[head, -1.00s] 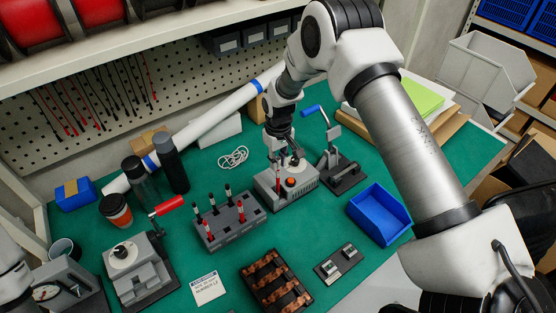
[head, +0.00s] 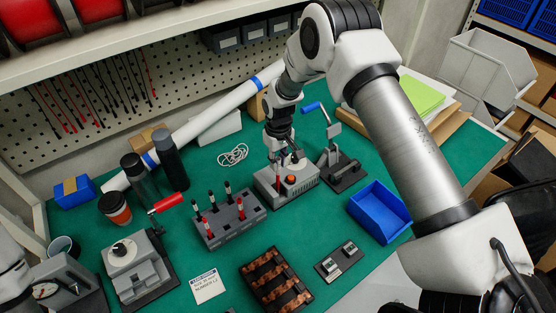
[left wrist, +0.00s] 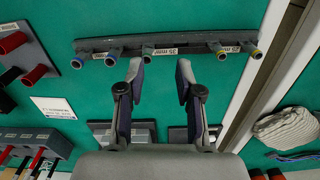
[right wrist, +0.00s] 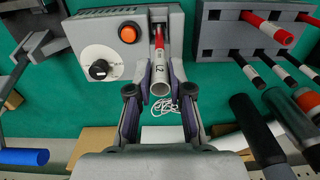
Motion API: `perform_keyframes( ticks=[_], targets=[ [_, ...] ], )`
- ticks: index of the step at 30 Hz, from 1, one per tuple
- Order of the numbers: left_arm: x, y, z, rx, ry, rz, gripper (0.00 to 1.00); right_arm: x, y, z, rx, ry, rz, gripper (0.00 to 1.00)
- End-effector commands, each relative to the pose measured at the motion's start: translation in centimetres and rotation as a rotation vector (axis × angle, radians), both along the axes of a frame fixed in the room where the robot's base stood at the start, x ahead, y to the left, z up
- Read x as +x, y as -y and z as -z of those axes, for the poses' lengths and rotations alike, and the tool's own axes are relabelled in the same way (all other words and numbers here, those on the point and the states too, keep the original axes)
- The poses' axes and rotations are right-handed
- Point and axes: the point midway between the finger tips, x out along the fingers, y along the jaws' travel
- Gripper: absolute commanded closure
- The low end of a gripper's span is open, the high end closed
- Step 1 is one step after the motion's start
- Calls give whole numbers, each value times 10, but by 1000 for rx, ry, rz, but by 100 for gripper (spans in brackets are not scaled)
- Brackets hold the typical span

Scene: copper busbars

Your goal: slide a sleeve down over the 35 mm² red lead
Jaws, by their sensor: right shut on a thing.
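A red lead (right wrist: 159,38) stands at the slot of a grey unit, whose orange button (head: 291,182) and dial show in the head view. My right gripper (right wrist: 161,86) is shut on a white sleeve (right wrist: 160,76) with a dark marking. The sleeve is in line with the red lead, its open end facing the right wrist camera. How far the sleeve covers the lead is hard to tell. My left gripper (left wrist: 157,82) is open and empty, above the bench beside a dark rail (left wrist: 190,40) of several tubes with coloured rims, one label reading 35 mm².
A grey rack (head: 232,223) of red and black leads stands left of the unit. A blue-handled press (head: 339,165) and a blue bin (head: 380,213) are at its right. Bottles and a cup (head: 115,208) stand farther left. A copper busbar tray (head: 275,281) lies in front.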

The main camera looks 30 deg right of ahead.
Motion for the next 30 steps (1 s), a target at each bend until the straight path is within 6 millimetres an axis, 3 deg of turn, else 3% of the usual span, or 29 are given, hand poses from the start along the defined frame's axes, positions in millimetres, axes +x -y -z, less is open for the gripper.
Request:
perform_keyframes(
  ticks=[5,8,9,23,30],
  targets=[
    [0,0,0,0,0,0,65,0,0,0,0,0,0,89],
    [0,0,0,0,0,0,65,0,0,0,0,0,0,55],
    [0,0,0,0,0,0,65,0,0,0,0,0,0,51],
    [0,0,0,0,0,0,65,0,0,0,0,0,0,51],
    [0,0,-8,0,0,0,65,0,0,-10,0,0,0,51]
  ],
)
